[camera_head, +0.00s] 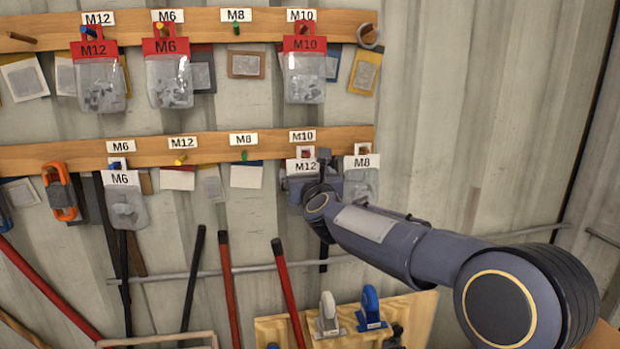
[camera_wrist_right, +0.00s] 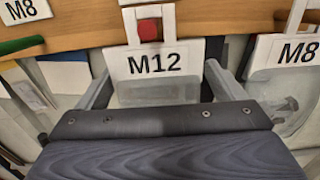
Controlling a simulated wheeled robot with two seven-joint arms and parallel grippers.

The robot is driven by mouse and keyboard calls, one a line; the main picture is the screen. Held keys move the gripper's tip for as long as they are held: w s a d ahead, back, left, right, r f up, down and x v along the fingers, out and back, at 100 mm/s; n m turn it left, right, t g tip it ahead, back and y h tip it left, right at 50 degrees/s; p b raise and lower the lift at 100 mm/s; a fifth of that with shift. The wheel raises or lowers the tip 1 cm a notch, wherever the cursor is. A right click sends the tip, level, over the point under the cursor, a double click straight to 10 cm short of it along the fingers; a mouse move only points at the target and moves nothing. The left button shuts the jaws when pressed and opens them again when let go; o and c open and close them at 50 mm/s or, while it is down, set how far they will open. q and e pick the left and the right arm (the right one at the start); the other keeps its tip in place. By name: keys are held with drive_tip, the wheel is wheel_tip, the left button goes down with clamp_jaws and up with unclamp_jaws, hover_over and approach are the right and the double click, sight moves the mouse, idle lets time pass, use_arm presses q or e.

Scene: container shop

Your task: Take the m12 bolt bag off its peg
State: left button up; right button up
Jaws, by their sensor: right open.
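A bag with a white M12 header (camera_head: 306,166) hangs on a red peg in the lower row, under an M10 label. The wrist view shows this header (camera_wrist_right: 153,63) and the red peg (camera_wrist_right: 149,30) through its hole, with clear plastic below. My right gripper (camera_head: 318,180) is at this bag; in the wrist view its open fingers (camera_wrist_right: 160,82) stand one on each side of the bag, just below the header. Whether they touch it I cannot tell. Another M12 bag, with a red header (camera_head: 94,49), hangs in the upper row at the left. My left gripper is out of view.
A white-header M8 bag (camera_head: 361,162) hangs close to the right of my gripper. A white-header M6 bag (camera_head: 120,179) hangs at lower left. Red-header M6 (camera_head: 166,46) and M10 (camera_head: 304,44) bags hang above. Long-handled tools lean against the wall below.

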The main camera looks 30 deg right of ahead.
sight(307, 170)
drive_tip(key=shift+w, duration=0.25)
drive_tip(key=c, duration=0.7)
drive_tip(key=shift+r, duration=0.35)
drive_tip(key=shift+c, duration=0.3)
drive_tip(key=shift+v, duration=2)
drive_tip(key=shift+s+r, duration=0.2)
drive_tip(key=shift+s, duration=0.1)
